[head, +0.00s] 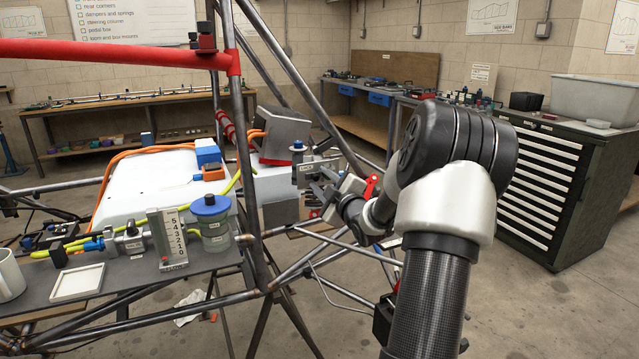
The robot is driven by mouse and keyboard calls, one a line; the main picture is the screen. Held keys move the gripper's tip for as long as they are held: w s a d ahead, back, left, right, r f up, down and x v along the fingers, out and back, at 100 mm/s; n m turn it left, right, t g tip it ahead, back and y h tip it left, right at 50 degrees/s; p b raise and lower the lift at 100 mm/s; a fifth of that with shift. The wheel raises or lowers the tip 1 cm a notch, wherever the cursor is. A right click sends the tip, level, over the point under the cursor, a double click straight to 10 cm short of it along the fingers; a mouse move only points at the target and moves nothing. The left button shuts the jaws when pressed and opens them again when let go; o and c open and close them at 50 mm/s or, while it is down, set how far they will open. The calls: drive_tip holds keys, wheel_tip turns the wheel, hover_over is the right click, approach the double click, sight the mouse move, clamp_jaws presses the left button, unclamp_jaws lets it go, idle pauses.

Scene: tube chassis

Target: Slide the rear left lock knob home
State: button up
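A small grey metal block (308,174) with a tiny white label sits on the frame right of the thick upright tube. The label is too small to read. I cannot tell for certain whether this is the rear left lock knob. My gripper (326,182) reaches in from the right and overlaps the right side of the block. Its fingers are small and partly merge with the grey metal, so I cannot tell whether they touch or hold anything.
The steel chassis tubes (244,150) surround the block. A grey shelf (120,290) at left holds a blue-capped jar (213,222), a numbered gauge (167,240) and a mug (9,275). A drawer cabinet (545,195) stands at right. The floor between is mostly clear.

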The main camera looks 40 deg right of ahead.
drive_tip(key=shift+a, duration=0.1)
drive_tip(key=p+v, duration=0.1)
drive_tip(key=v, duration=1.6)
drive_tip(key=shift+s, duration=0.2)
